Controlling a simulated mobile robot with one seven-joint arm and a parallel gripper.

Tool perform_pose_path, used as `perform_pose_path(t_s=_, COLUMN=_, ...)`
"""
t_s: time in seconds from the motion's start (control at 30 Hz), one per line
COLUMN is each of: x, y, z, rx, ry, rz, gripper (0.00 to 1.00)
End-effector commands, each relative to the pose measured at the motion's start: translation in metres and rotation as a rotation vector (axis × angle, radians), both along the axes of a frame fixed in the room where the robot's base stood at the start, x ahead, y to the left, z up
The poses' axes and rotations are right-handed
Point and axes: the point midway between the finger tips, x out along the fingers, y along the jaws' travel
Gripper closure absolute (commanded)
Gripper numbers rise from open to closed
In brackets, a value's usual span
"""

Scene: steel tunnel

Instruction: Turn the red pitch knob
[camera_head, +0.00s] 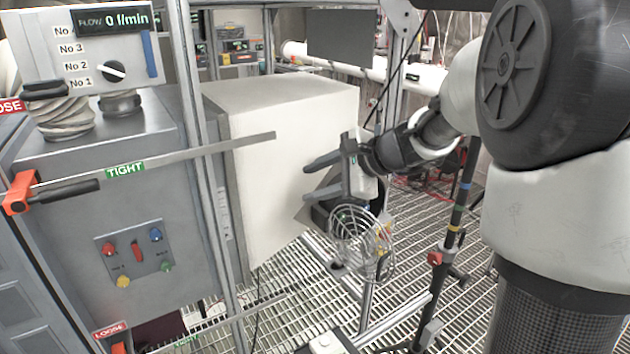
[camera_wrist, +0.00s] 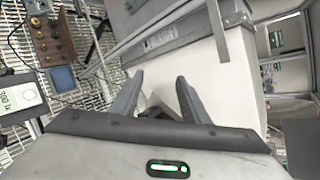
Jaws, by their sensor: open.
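A red knob (camera_head: 434,258) sits on an upright pole with coloured bands, right of centre in the head view. Another red knob (camera_head: 108,248) is on a small grey panel at the left, among blue, yellow and green knobs. I cannot read a pitch label on either. My gripper (camera_head: 308,183) is open and empty, its two fingers pointing left in front of the white box. It is well apart from both red knobs. In the wrist view, my gripper's fingers (camera_wrist: 157,92) are spread with nothing between them. I cannot make out a red knob clearly there.
The white box (camera_head: 285,110) stands beside my gripper. A wire-caged fan (camera_head: 360,238) is just below it. A long lever (camera_head: 220,145) by a TIGHT label reaches across from the left cabinet. Metal posts (camera_head: 190,80) stand between. The floor is open grating (camera_head: 400,280).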

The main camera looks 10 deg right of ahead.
Motion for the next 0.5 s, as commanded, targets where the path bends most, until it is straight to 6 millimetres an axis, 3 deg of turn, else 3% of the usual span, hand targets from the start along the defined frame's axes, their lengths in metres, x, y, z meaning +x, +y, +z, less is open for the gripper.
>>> perform_pose_path(t_s=0.37, x=0.002, y=-0.003, z=-0.004, rx=0.007, ry=0.005, rz=-0.01, gripper=0.59)
perform_pose_path(t_s=0.47, x=0.022, y=-0.026, z=-0.023, rx=0.077, ry=0.036, rz=-0.103, gripper=0.59)
perform_pose_path(t_s=0.5, x=0.035, y=-0.042, z=-0.035, rx=0.127, ry=0.056, rz=-0.168, gripper=0.59)
